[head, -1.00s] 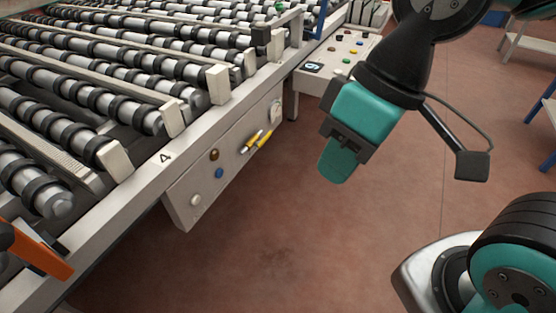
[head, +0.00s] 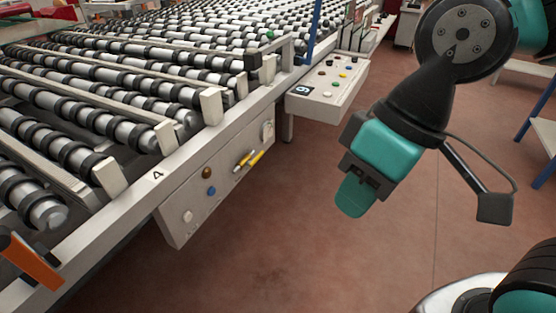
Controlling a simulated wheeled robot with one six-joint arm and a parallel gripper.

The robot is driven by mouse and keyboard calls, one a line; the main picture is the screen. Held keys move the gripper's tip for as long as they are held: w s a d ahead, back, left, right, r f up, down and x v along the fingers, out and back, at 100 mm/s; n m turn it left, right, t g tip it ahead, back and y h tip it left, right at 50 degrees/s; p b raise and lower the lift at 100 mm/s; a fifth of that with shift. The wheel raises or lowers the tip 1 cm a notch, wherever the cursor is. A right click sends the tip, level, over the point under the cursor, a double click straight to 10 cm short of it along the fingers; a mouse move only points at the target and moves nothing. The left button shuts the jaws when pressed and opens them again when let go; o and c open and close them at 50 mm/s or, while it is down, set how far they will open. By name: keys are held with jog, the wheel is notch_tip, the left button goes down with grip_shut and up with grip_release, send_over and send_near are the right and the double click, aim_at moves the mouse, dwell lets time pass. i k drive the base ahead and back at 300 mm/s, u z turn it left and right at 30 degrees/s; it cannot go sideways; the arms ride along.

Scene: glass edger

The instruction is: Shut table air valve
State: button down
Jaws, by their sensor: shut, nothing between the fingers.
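The valve is a yellow-handled part (head: 250,160) on the front panel (head: 181,231) under the roller table's edge, below and right of the number 4. It looks like two short yellow pieces side by side, slanting up to the right; which way it is set is too small to tell. My gripper (head: 354,196), teal and black, is shut and empty. It hangs in the air over the floor, right of the panel and well apart from the valve, pointing down and slightly left.
The panel also carries a brown knob (head: 207,173), a blue button (head: 211,191) and a white button (head: 188,216). A second control box (head: 327,98) with several buttons stands farther back. An orange part (head: 31,262) sits at the lower left. The floor between panel and gripper is clear.

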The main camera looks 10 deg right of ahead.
aim_at(257, 159)
jog(key=z, duration=0.65)
jog(key=i, duration=1)
jog(key=u, duration=0.35)
